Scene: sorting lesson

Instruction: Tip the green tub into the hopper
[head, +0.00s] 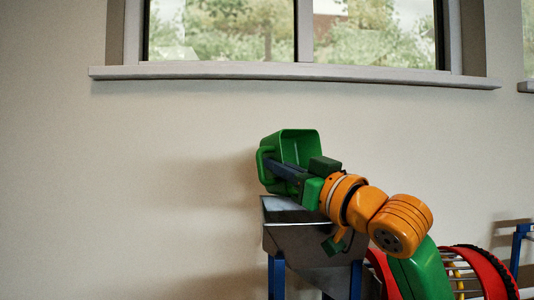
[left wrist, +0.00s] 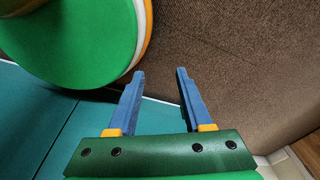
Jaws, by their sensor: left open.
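The green tub (head: 297,143) is in the air above the hopper in the head view, tilted on its side with its open mouth turned toward the camera and right. My right gripper (head: 282,171) reaches in from the right, its dark blue fingers at the tub's lower side. It appears shut on the tub, though the fingertips are partly hidden. My left gripper (left wrist: 160,74) is open and empty in the left wrist view and does not show in the head view.
A pale wall (head: 180,190) with a window sill (head: 290,74) is behind the hopper. A red drum-like frame with bars (head: 485,265) stands at the lower right. Brown carpet-like surface (left wrist: 230,50) lies beyond the left fingers, with a teal surface (left wrist: 30,110) at left.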

